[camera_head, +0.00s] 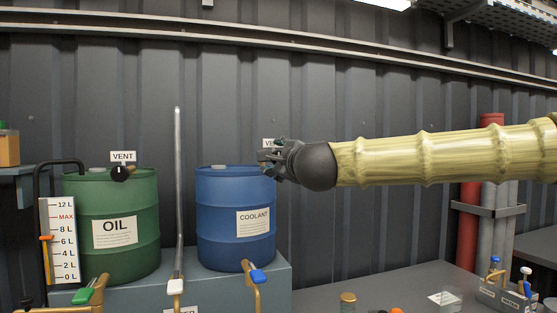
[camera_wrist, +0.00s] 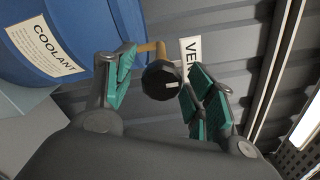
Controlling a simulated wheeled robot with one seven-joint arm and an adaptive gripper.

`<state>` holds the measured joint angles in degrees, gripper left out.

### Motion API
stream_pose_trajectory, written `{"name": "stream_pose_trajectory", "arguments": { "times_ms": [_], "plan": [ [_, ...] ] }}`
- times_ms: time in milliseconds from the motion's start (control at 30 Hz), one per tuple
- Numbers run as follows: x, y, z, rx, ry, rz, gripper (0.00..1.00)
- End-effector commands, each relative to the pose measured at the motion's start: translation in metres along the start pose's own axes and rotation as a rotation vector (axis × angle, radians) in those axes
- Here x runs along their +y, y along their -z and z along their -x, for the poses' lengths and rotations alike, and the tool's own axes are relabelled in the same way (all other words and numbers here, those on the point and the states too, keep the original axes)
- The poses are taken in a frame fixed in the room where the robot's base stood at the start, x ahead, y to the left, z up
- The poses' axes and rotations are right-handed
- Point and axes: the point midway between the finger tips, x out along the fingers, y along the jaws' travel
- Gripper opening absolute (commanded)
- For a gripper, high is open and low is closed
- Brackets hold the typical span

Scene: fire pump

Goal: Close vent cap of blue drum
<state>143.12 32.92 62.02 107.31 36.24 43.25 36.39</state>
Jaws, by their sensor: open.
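The blue drum (camera_head: 236,218) labelled COOLANT stands beside the green drum, and part of it fills the upper left of the wrist view (camera_wrist: 78,22). Its vent cap is a round black knob (camera_wrist: 160,80) with a white mark, on a brass-coloured pipe by the drum's top edge. My gripper (camera_head: 270,160) is at the right of the drum's top and hides the cap in the head view. In the wrist view my gripper (camera_wrist: 157,88) is open, with teal finger pads on both sides of the black knob. Contact cannot be told.
A VENT sign (camera_wrist: 191,52) is right behind the knob. The green OIL drum (camera_head: 112,225) has its own black vent knob (camera_head: 120,173). A clear vertical tube (camera_head: 178,190) stands between the drums. Levers with green, white and blue (camera_head: 258,276) handles are in front. The wall is behind.

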Motion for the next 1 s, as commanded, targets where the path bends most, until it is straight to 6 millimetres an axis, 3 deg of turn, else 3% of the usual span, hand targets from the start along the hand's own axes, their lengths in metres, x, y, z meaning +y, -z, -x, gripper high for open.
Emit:
{"name": "stream_pose_trajectory", "arguments": {
  "times_ms": [600,800,1000],
  "plan": [
    [-0.001,0.0,0.098,0.0,0.002,-0.001,0.55],
    [-0.001,0.0,0.114,0.0,0.002,0.0,0.55],
    [0.0,0.001,0.117,0.0,0.0,-0.001,0.55]
  ]
}}
